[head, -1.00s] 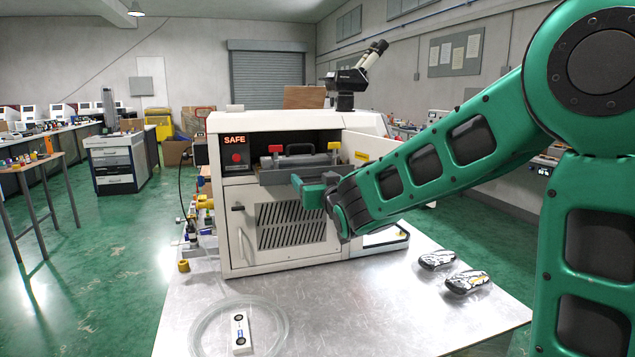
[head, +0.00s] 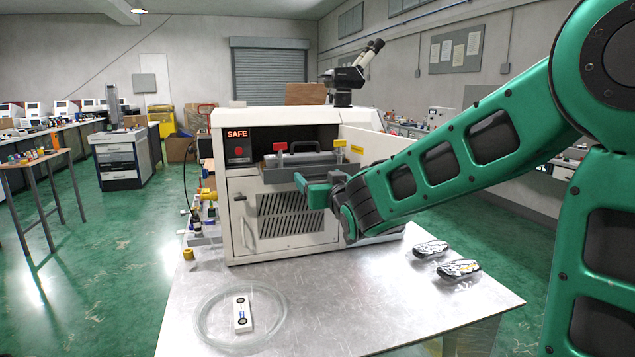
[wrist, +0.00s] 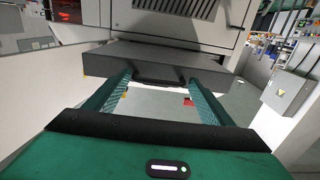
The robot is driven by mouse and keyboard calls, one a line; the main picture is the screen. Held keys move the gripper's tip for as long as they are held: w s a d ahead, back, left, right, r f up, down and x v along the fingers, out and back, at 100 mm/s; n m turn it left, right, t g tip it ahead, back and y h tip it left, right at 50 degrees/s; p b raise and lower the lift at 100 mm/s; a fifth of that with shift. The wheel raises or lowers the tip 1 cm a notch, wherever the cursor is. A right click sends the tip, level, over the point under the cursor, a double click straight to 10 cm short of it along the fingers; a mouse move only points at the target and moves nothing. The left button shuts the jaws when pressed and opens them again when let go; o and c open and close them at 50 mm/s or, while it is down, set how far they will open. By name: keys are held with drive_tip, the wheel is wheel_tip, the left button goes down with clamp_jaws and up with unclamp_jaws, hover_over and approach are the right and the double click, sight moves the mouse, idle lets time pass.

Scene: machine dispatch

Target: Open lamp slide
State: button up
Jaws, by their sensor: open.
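The lamp slide (head: 282,174) is a grey drawer-like block in the upper bay of the white machine (head: 245,205). A black handle and a red knob (head: 279,147) stand over it. My gripper (head: 305,182) is open at the slide's front, right of its middle. In the wrist view the grey slide front (wrist: 100,62) spans the picture, with a dark bar handle (wrist: 158,80) between the two green fingers (wrist: 160,86). The fingers look apart from the handle; contact cannot be told. My wrist hides the slide's right front in the head view.
A lit SAFE sign (head: 237,133) is left of the bay. A pale panel (head: 368,146) stands out at the bay's right. Two patterned objects (head: 458,269) and a white two-button box (head: 241,313) inside coiled tubing lie on the metal table (head: 335,310). The front middle is clear.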

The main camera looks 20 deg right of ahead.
drive_tip(key=shift+o, duration=0.8)
drive_tip(key=s, duration=1)
drive_tip(key=shift+s, duration=0.35)
drive_tip(key=shift+f, duration=0.1)
